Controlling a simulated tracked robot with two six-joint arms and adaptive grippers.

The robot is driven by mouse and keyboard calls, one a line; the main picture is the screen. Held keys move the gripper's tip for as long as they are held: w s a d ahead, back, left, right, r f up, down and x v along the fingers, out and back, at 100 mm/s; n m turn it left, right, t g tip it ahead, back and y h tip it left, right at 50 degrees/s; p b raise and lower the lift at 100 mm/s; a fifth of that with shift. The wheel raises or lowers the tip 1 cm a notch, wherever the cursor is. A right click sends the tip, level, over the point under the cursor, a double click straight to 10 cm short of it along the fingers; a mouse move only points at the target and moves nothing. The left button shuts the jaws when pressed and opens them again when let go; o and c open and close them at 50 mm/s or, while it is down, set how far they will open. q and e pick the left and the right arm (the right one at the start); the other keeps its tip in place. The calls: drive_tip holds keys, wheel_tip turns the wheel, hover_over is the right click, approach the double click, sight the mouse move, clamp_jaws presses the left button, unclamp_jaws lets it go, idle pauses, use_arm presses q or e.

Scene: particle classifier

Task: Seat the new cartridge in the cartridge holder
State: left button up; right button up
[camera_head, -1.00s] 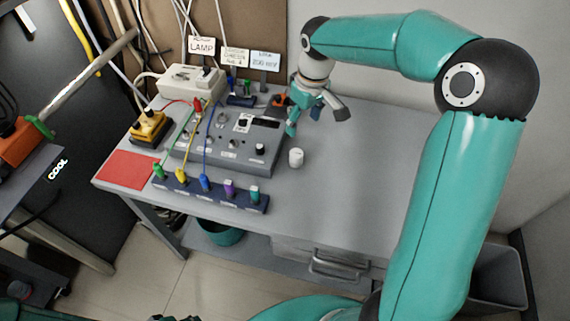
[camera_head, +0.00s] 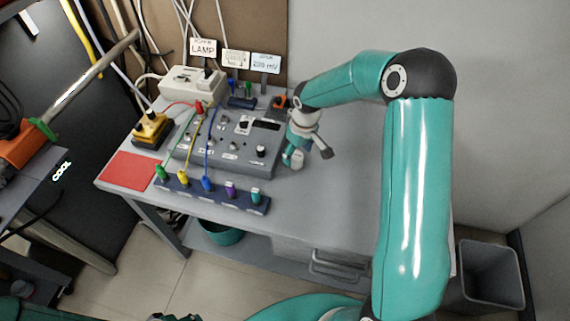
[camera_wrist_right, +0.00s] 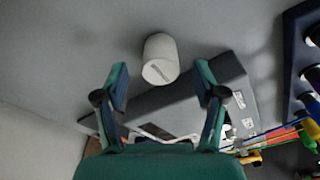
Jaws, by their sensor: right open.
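A small white cylinder, which looks like the cartridge, stands on the grey table; it shows beyond the fingertips in the right wrist view (camera_wrist_right: 160,58). My right gripper (camera_head: 308,155) is open and low over the table, right of the grey control box. In the right wrist view my right gripper (camera_wrist_right: 161,84) has its fingers spread, and the cylinder is ahead of the gap between them, not gripped. In the head view the fingers largely cover the cylinder. I cannot make out which part is the cartridge holder. My left gripper does not show clearly.
The grey control box (camera_head: 230,150) with knobs and wires is close left of the gripper. A blue strip (camera_head: 215,194) with coloured plugs lies along the front edge. A red mat (camera_head: 128,170) is at the left. The table's right side (camera_head: 355,190) is clear.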

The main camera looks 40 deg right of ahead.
wheel_tip(320, 180, down, 2)
drive_tip(key=shift+w+f, duration=0.1)
clamp_jaws()
idle(0.5)
